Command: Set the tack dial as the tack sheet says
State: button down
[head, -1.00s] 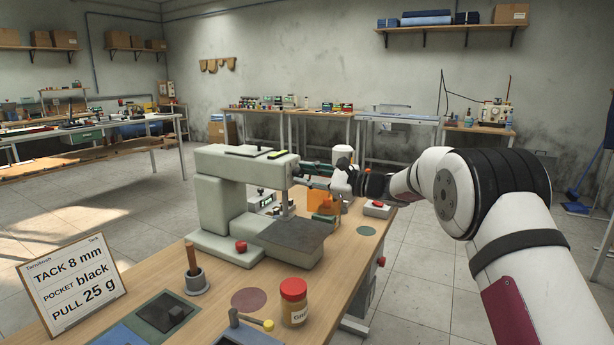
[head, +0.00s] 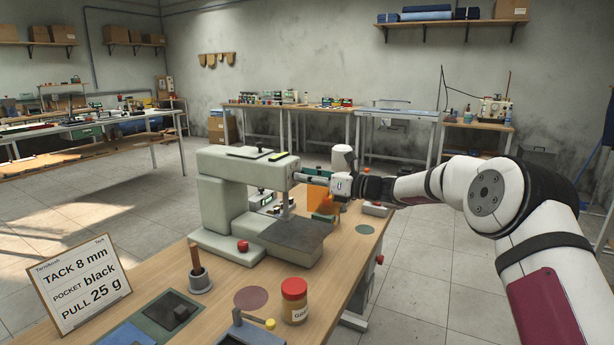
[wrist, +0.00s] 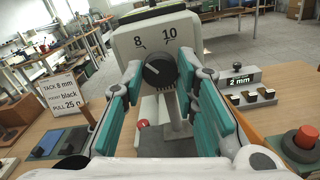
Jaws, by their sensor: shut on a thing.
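The tack dial (wrist: 158,70) is a round black knob on the end face of the pale grey-green machine (head: 212,208), below the printed marks 8 and 10. A short white line on the knob slants up to the left, roughly on the 8 side. My gripper (wrist: 161,73) is shut on the dial, with a teal-padded finger on each side. In the head view my gripper (head: 303,179) reaches the machine's head from the right and hides the dial. The tack sheet (head: 80,283) reads TACK 8 mm, POCKET black, PULL 25 g.
A red button (wrist: 305,138) and a block marked 2 mm (wrist: 238,80) with several small switches stand right of the gripper in the wrist view. A jar with a red lid (head: 294,301) and a grey cup with a wooden handle (head: 199,281) stand at the front of the bench.

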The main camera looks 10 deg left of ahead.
jog(key=shift+m, duration=0.6)
jog(key=c, duration=1.2)
grip_release()
jog(key=shift+c, duration=0.2)
jog(key=v, duration=1.2)
